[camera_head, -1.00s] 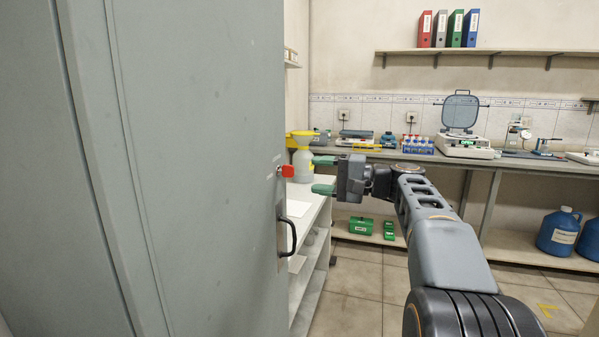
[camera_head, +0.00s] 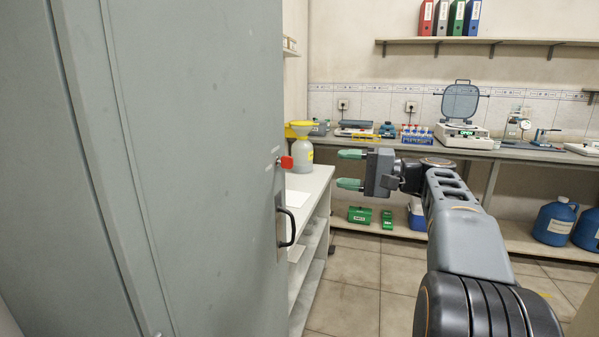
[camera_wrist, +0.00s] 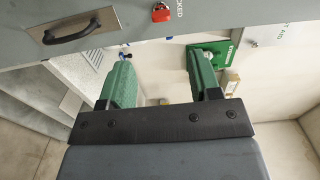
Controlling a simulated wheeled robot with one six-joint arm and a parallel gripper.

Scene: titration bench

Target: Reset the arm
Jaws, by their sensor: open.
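My gripper (camera_head: 350,169) is open and empty, with its two green fingertips pointing left toward the grey cabinet (camera_head: 200,170). It hangs in free air to the right of the cabinet door, apart from it. The wrist view shows both green fingers (camera_wrist: 162,88) spread apart with nothing between them. The cabinet door has a black handle (camera_head: 289,227) and a red lock (camera_head: 285,162). The handle (camera_wrist: 80,27) and the red lock (camera_wrist: 161,12) also show at the top of the wrist view.
The back bench (camera_head: 400,147) holds a balance (camera_head: 462,130) and several vials (camera_head: 416,133). Blue jugs (camera_head: 555,222) stand low at the right. Floor between is clear.

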